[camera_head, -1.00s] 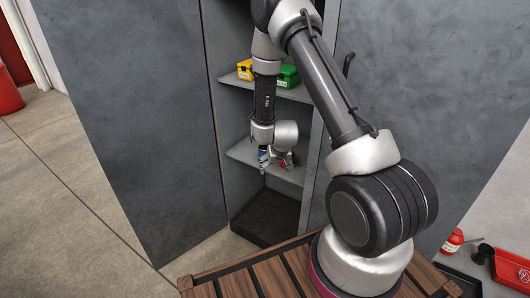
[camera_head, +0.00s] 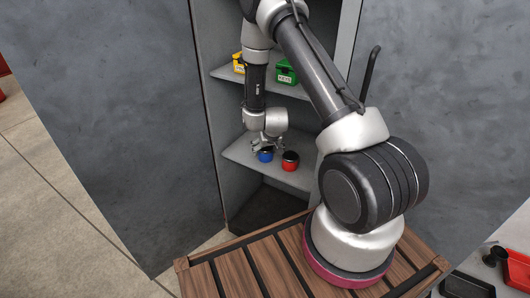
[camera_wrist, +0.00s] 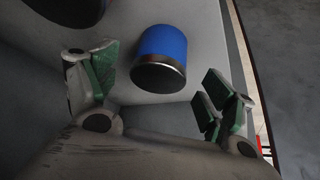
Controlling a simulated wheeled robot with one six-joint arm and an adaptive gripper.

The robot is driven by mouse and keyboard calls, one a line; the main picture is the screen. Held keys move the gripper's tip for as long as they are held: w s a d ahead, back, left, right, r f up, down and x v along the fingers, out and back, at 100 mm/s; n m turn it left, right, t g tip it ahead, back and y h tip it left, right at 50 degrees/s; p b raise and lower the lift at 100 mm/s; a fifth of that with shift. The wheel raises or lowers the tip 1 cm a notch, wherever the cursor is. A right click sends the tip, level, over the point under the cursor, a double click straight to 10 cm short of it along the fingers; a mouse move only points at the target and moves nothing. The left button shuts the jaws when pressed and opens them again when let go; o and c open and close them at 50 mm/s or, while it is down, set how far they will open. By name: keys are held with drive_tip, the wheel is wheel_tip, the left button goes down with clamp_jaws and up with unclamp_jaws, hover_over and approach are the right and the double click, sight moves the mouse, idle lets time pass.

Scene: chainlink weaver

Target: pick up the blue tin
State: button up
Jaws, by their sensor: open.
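The blue tin (camera_head: 265,156) stands on the lower cabinet shelf (camera_head: 240,150). It also shows in the wrist view (camera_wrist: 163,55), with a dark, metal-rimmed end. My gripper (camera_head: 267,145) is just above and behind the tin in the head view, partly hidden by my wrist. In the wrist view my gripper (camera_wrist: 158,95) is open, with one green-padded finger on each side of the tin's line, and nothing is held. The tin lies between and a little beyond the fingers, with gaps on both sides.
A red tin (camera_head: 290,162) stands to the right of the blue one, close by. A yellow box (camera_head: 239,64) and a green box (camera_head: 285,73) sit on the upper shelf. Cabinet walls close in on both sides. A wooden slatted surface (camera_head: 235,275) is in front.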

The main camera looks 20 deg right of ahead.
sight(266, 149)
drive_tip(key=x, duration=0.4)
drive_tip(key=shift+w+f, duration=0.1)
drive_tip(key=shift+f, duration=0.15)
drive_tip(key=c, duration=1.2)
drive_tip(key=shift+c, duration=0.2)
drive_tip(key=shift+r, duration=0.15)
